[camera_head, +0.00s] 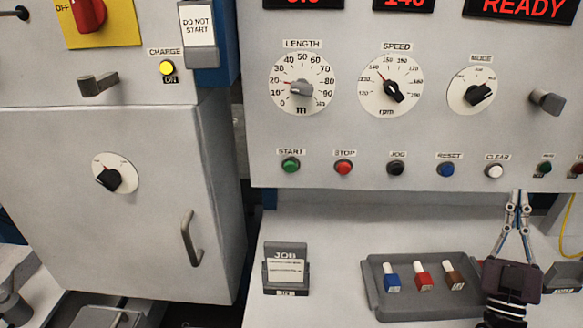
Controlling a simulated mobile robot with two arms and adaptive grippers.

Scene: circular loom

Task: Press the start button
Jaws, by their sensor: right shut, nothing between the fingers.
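The green START button (291,165) sits on the grey control panel (440,130), under its START label and left of the red STOP button (343,167). It is in plain view with nothing in front of it. My right gripper (517,196) points up at the lower right, below the panel's lower edge in the picture. Its fingertips are together and hold nothing. It is well to the right of the START button and apart from it. I do not make out my left gripper.
JOG (395,168), RESET (447,169) and CLEAR (494,171) buttons continue the row. Dials sit above it. A tray (376,299) with small coloured blocks and a JOB card holder (286,268) stand below. A cabinet (150,215) with a handle is at left.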

